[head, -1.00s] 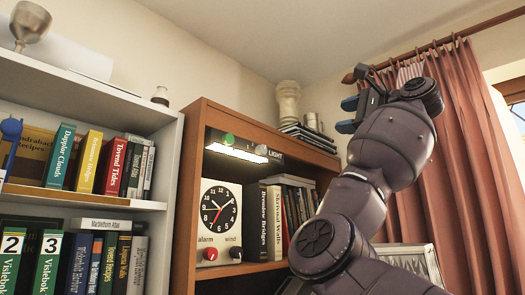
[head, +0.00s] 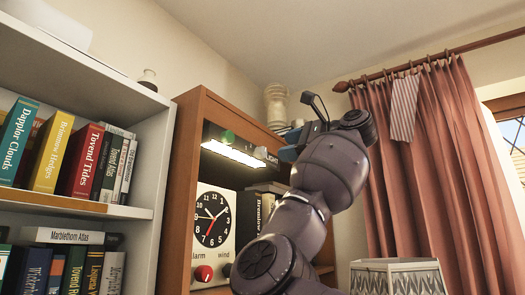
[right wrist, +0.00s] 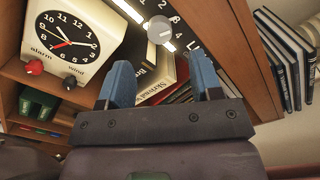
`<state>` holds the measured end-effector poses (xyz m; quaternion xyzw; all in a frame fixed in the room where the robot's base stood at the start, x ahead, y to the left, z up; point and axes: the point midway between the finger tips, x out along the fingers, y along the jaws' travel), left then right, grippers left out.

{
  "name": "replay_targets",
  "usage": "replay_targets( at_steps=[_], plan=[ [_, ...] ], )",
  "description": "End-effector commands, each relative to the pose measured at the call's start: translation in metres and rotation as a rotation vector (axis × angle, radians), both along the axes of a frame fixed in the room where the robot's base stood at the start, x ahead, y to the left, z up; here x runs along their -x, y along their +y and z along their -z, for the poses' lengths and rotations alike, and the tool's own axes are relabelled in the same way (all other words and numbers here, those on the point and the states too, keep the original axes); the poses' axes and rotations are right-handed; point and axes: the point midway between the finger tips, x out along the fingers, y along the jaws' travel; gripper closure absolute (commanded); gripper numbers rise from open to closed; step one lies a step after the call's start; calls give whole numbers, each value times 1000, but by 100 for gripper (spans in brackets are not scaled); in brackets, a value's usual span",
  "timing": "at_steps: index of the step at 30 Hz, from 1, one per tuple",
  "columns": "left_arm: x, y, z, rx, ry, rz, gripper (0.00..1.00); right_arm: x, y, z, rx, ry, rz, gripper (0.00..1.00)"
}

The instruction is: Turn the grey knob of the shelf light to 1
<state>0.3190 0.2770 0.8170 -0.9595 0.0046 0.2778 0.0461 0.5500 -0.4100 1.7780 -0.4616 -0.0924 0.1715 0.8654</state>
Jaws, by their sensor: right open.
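The shelf light (head: 232,152) is a lit white strip under the wooden bookcase's top board. Its round grey knob (head: 260,152) sits on the dark panel at the strip's right end. In the right wrist view the grey knob (right wrist: 159,30) is beyond and roughly between my fingertips, apart from them. Pale marks, one a 2, lie beside it; its setting cannot be read. My right gripper (head: 290,148) is to the right of the knob in the head view. Its blue fingers (right wrist: 159,64) are open and empty. My left gripper is not in view.
A green knob or lamp (head: 228,136) sits left of the grey knob. Below is a white clock (head: 213,215) with a red knob (head: 204,273). Books stand under the light. A white bookshelf (head: 150,165) is at left, a pink curtain (head: 440,160) at right.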

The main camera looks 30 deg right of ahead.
Motion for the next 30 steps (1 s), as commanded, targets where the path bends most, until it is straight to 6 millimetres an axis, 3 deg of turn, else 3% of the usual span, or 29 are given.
replay_targets(
  at_steps=[6, 13, 26, 30],
  plan=[
    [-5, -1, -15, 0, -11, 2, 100, -36, 16, -2, 2, 2, -3, 41],
    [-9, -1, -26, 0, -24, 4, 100, -62, 26, -1, 1, 2, -1, 41],
    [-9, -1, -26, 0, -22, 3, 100, -72, 30, 0, 1, 0, -1, 41],
    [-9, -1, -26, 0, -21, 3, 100, -71, 30, 0, 1, 0, -1, 58]
  ],
)
